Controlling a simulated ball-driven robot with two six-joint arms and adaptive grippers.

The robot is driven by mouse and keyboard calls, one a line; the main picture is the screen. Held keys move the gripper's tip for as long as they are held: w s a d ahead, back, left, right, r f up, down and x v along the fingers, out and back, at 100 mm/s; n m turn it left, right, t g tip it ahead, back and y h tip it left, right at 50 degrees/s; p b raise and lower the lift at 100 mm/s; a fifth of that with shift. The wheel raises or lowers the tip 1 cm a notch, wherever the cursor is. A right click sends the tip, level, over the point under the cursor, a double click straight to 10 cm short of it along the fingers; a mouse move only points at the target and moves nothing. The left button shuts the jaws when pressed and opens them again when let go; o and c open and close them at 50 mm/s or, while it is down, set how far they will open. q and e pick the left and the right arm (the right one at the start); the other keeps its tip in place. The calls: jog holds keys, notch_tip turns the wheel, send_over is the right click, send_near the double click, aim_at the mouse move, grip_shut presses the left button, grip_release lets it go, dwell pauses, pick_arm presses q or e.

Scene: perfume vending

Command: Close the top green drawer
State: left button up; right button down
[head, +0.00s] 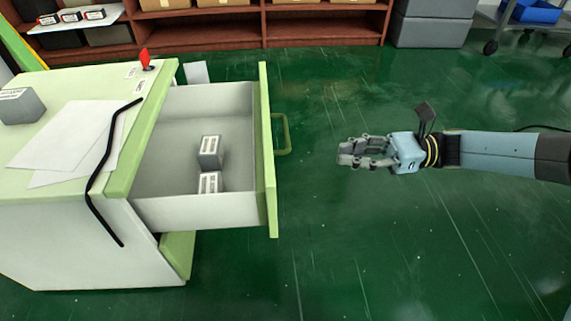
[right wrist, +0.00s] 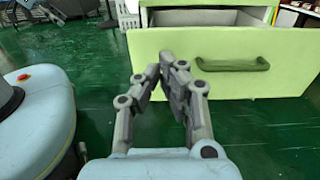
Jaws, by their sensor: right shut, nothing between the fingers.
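The top green drawer (head: 267,150) is pulled far out of the white and green cabinet (head: 60,240) on the left of the head view. Two small grey boxes with white labels (head: 209,152) stand inside it. Its green handle (head: 282,134) faces right, and the drawer front (right wrist: 215,80) fills the upper right of the right wrist view, with the handle (right wrist: 232,65) on it. My right gripper (head: 345,154) is shut and empty, right of the handle with a clear gap, pointing at the drawer front. It shows in the right wrist view too (right wrist: 165,62). My left gripper is not in view.
Papers (head: 75,140), a black cable (head: 103,170), a grey box (head: 20,105) and a red switch (head: 145,59) are on the cabinet top. Brown shelves (head: 230,32) and grey bins (head: 432,30) stand at the back. The green floor (head: 400,250) around my right gripper is clear.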

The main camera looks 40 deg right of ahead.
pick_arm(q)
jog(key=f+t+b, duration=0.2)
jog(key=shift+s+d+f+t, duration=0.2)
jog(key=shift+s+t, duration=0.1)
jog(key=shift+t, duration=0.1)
pick_arm(e)
jog(key=x, duration=1.1)
jog(key=shift+w+a, duration=0.2)
jog(key=shift+a, duration=0.05)
